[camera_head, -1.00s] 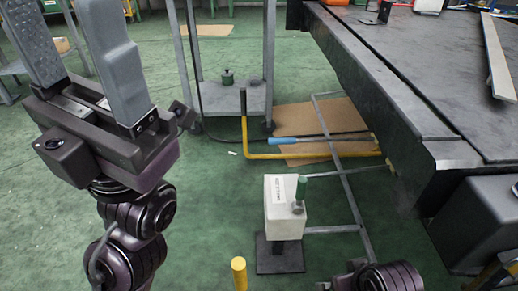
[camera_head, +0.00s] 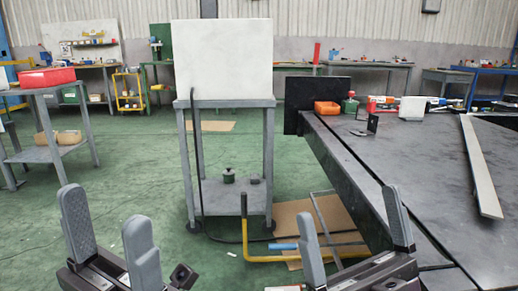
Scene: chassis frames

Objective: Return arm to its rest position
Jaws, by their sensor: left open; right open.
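My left gripper (camera_head: 105,208) is at the lower left of the head view. Its two grey fingers point up and stand well apart, with nothing between them. My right gripper (camera_head: 348,205) is at the lower middle right. Its fingers also point up, apart and empty, in front of the near edge of the dark workbench (camera_head: 345,180) in the picture. I cannot tell how far it is from the bench. Most of both arms is below the frame.
A grey stand with a white box (camera_head: 223,60) is ahead, with a yellow bar (camera_head: 290,258) near its foot. A metal strip (camera_head: 481,170) and small items lie on the bench. A table with a red bin (camera_head: 47,76) is left. Green floor between is open.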

